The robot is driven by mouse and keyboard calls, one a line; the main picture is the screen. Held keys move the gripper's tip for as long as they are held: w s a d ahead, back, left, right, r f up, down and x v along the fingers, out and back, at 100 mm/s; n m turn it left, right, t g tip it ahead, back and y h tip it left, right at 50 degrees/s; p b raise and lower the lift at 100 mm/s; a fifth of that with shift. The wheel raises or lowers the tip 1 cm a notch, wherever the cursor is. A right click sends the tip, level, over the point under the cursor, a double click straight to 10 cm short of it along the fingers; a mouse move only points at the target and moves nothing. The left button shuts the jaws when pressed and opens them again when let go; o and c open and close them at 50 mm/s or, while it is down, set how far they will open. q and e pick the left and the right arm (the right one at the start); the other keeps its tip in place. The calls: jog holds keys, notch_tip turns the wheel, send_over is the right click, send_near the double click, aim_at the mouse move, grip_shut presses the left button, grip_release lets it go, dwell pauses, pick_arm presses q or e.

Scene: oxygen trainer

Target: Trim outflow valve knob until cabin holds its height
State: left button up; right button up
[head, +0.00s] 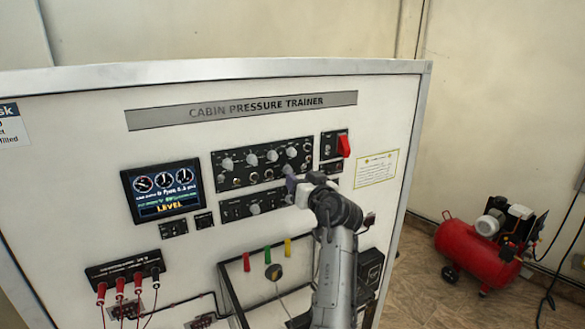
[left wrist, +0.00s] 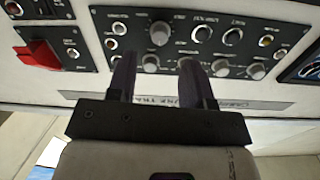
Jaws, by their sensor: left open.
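The black control panel (head: 262,160) holds several grey knobs; its labels are too small to tell which is the outflow valve knob. My left gripper (head: 291,186) is at the panel's lower right in the head view, and its arm hides part of the board below. In the left wrist view, which shows the panel upside down, my left gripper (left wrist: 156,66) is open. A grey knob (left wrist: 150,64) appears between its two dark fingers; I cannot tell whether they touch it. The display (head: 161,190) shows round gauges and the yellow word LEVEL. My right gripper is not in view.
A red guarded switch (head: 343,146) sits right of the panel, also seen in the left wrist view (left wrist: 38,55). Red jacks with cables (head: 120,285) are at lower left. A red compressor (head: 480,250) stands on the floor at right.

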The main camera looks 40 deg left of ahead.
pick_arm(q)
jog(key=shift+p+x, duration=0.8)
jog(key=shift+x, duration=1.75)
